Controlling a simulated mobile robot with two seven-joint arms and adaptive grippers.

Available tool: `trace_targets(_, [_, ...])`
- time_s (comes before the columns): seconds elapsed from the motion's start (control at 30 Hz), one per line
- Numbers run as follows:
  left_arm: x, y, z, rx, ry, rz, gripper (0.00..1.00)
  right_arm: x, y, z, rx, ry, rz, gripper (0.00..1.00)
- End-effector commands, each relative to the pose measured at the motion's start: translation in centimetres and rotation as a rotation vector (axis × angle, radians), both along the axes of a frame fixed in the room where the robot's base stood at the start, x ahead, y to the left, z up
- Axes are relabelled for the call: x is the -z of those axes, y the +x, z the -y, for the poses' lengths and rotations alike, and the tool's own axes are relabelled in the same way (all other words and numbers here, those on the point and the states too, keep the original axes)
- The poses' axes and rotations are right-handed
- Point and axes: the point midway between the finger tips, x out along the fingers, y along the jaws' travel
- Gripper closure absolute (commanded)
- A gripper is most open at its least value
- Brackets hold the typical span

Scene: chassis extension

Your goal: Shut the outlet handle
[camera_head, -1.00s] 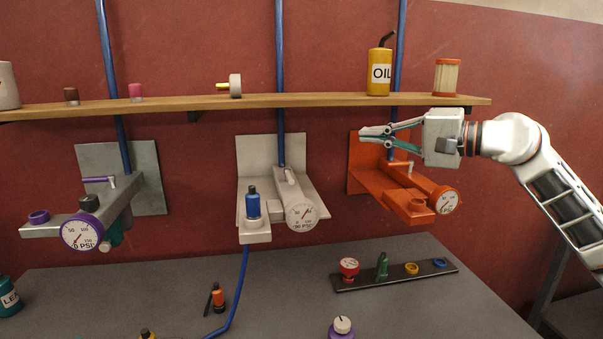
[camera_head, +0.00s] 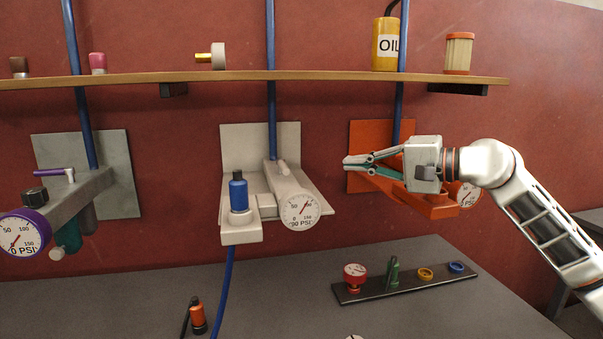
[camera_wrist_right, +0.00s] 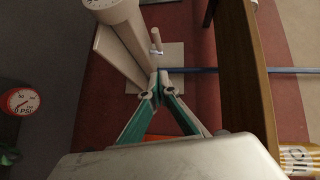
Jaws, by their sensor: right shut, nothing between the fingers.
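The white regulator unit (camera_head: 265,185) is on the wall in the middle, with a short whitish outlet handle (camera_head: 283,167) on top of its pipe. In the right wrist view the handle (camera_wrist_right: 156,42) stands just beyond my fingertips, apart from them. My right gripper (camera_head: 346,162) is shut and empty, in front of the orange unit (camera_head: 367,137) and to the right of the white one. The orange unit's own handle is hidden behind my gripper. A grey unit at left has a purple handle (camera_head: 50,172) lying sideways. My left gripper is not in view.
A wooden shelf (camera_head: 330,76) with an oil can (camera_head: 386,45) and a filter (camera_head: 458,53) runs above. Blue pipes (camera_head: 271,110) rise behind the units. The grey table (camera_head: 290,280) below holds a dark tray of parts (camera_head: 348,295).

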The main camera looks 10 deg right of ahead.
Motion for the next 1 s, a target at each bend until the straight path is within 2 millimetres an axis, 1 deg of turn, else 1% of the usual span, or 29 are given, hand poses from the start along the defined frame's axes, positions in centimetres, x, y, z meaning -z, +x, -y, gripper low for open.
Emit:
trace_targets(0.03, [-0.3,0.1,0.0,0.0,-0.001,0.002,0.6,-0.3,0.4,-0.5,-0.002,0.002,0.002,1.0])
trace_targets(0.2, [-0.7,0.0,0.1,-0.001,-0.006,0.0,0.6,0.0,2.4,-2.7,-0.005,0.004,0.003,1.0])
trace_targets(0.5, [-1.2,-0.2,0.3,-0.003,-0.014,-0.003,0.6,0.8,6.5,-6.7,-0.004,0.004,0.0,1.0])
trace_targets(0.6, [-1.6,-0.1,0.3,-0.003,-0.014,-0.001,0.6,1.3,6.4,-8.2,-0.005,0.001,0.0,1.0])
trace_targets(0.7, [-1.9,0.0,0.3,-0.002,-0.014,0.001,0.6,1.5,6.5,-9.3,-0.003,0.001,0.001,1.0])
trace_targets(0.83, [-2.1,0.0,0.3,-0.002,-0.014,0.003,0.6,1.8,6.5,-10.1,-0.002,0.0,0.0,1.0])
trace_targets(1.0, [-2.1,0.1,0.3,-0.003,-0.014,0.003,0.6,1.9,6.5,-10.3,0.0,0.0,0.0,1.0])
